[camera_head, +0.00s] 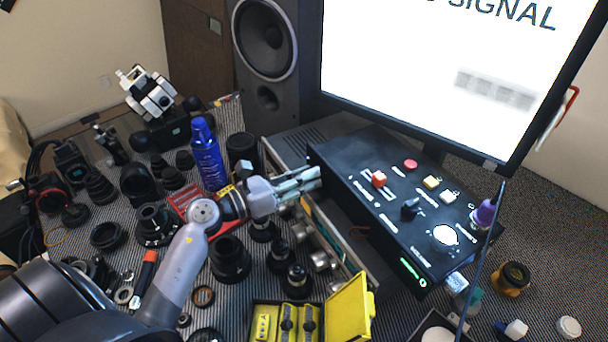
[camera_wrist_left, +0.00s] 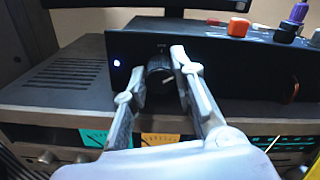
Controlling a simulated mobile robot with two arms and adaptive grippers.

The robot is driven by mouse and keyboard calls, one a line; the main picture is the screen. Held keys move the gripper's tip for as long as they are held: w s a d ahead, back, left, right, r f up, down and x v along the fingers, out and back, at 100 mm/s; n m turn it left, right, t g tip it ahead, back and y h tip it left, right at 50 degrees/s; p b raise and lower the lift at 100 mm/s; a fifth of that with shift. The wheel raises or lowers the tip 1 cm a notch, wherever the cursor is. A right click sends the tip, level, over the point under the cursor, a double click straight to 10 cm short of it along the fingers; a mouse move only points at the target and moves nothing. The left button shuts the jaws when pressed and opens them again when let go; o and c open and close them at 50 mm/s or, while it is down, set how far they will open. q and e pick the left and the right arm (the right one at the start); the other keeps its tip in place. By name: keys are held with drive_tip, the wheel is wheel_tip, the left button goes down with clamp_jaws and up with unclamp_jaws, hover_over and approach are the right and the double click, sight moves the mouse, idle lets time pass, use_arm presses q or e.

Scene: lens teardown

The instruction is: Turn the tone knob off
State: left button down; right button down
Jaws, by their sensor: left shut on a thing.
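The tone knob appears to be the dark round knob (camera_wrist_left: 157,69) on the front of the black control box (camera_head: 350,200). It shows in the left wrist view with a pale mark on its lower right; its label is too small to read. My left gripper (camera_head: 314,179) reaches the box's left face, and its fingers hide the knob in the head view. In the left wrist view my left gripper (camera_wrist_left: 158,72) has one finger on each side of the knob and is shut on it. A small bluish-white light (camera_wrist_left: 116,63) glows left of the knob. My right gripper is not in view.
The box's top carries an orange-red cap (camera_head: 379,179), a red button (camera_head: 411,164), a black knob (camera_head: 410,209) and a lit white dial (camera_head: 445,236). A monitor (camera_head: 450,70) stands behind. Lens parts, a blue bottle (camera_head: 207,158) and a yellow case (camera_head: 349,308) crowd the table.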

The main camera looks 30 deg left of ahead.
use_arm(q)
drive_tip(key=n+p, duration=0.2)
drive_tip(key=shift+r+n, duration=0.2)
drive_tip(key=shift+n, duration=0.1)
drive_tip(key=n+p, duration=0.3)
drive_tip(key=shift+n, duration=0.3)
drive_tip(key=n+p, duration=0.2)
drive_tip(key=shift+a+n, duration=0.1)
drive_tip(key=shift+n, duration=0.2)
drive_tip(key=shift+f+n+p, duration=0.2)
drive_tip(key=shift+n+p, duration=0.8)
drive_tip(key=shift+n, duration=0.4)
drive_tip(key=c, duration=1.3)
unclamp_jaws()
drive_tip(key=shift+c, duration=0.2)
